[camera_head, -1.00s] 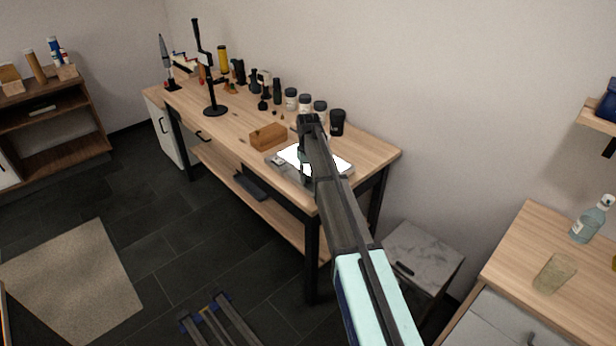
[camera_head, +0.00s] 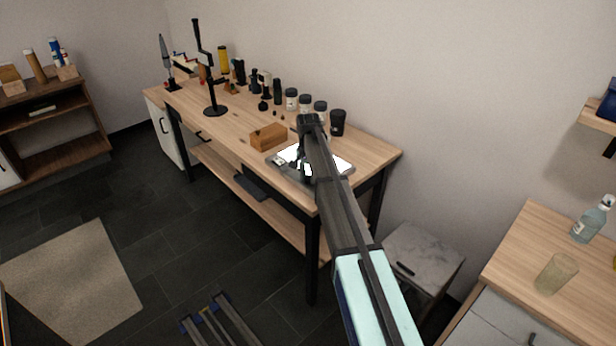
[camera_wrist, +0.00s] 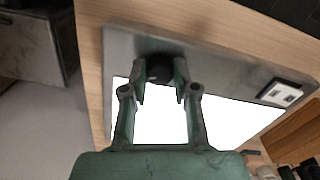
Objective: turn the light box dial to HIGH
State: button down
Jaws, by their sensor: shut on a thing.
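The light box (camera_head: 338,163) is a flat grey panel with a bright white lit face on the wooden workbench. In the wrist view its grey rim (camera_wrist: 118,50) surrounds the white face. A dark round dial (camera_wrist: 159,68) sits on that rim, between the fingertips. My gripper (camera_wrist: 160,84) is shut on the dial, one finger on each side. In the head view my gripper (camera_head: 305,165) is over the light box, and my arm hides part of the box and the dial. I cannot read the dial's setting.
A small white label or switch plate (camera_wrist: 281,93) is on the box's rim. A wooden block (camera_head: 268,137) lies beside the box. Dark jars (camera_head: 338,122) and a black stand (camera_head: 212,108) are farther back. The bench front edge is close to the box.

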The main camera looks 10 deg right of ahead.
aim_at(308, 178)
jog(key=shift+f+m, duration=0.1)
jog(key=shift+m, duration=0.7)
jog(key=c, duration=0.9)
grip_release()
notch_tip(308, 178, up, 12)
jog(key=shift+r, duration=0.1)
